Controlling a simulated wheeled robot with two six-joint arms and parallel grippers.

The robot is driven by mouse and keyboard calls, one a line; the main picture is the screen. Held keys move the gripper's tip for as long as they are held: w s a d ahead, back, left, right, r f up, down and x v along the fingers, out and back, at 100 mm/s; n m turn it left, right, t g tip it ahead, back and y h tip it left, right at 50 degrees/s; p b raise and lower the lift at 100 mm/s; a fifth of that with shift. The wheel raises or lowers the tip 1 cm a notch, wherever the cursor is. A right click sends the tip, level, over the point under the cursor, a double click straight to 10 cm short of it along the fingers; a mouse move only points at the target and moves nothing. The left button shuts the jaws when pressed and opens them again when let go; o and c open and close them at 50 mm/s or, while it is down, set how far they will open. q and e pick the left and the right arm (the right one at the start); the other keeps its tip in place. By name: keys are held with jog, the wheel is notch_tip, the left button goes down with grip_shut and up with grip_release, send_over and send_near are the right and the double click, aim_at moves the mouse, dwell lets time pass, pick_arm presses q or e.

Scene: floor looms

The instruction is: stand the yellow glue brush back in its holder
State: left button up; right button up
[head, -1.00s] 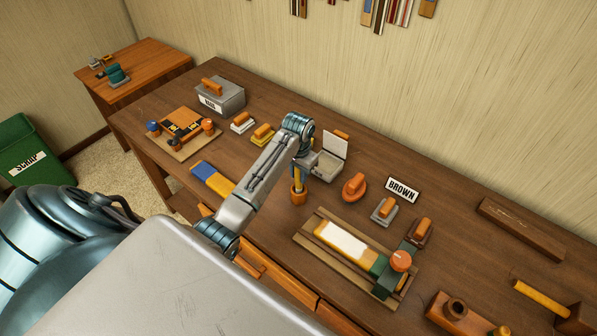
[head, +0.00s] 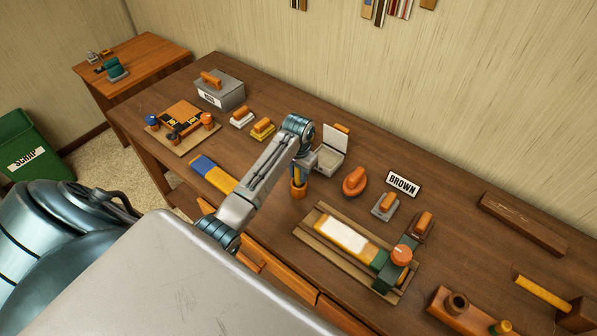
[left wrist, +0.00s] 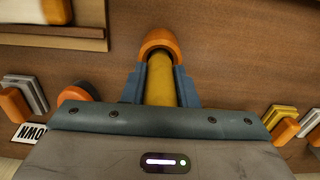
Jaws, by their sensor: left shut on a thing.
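The yellow glue brush (left wrist: 160,82) is between the fingers of my left gripper (head: 300,176), which is shut on it. In the left wrist view the gripper's blue fingers (left wrist: 160,92) lie on both sides of the yellow handle. The orange holder (head: 299,190) stands on the bench directly below the gripper. Its round rim (left wrist: 160,42) shows at the far end of the brush, and the brush's lower end appears to be inside it. The bristles are hidden. My right gripper is not in view.
An open grey box (head: 330,158) stands close behind the gripper. An orange rounded block (head: 354,181) and a BROWN sign (head: 403,184) lie to the right. A wooden tray (head: 315,238) with a white-topped piece lies in front. A blue-and-yellow block (head: 213,174) is left of the arm.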

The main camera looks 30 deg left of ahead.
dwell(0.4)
pick_arm(q)
jog(key=o, duration=1.1)
jog(key=shift+c, duration=0.2)
notch_tip(320, 180, up, 8)
jog(key=b, duration=0.3)
jog(key=shift+r+p, duration=0.85)
jog(key=shift+r, duration=0.6)
jog(key=shift+s+f, duration=0.1)
jog(key=shift+f, duration=0.05)
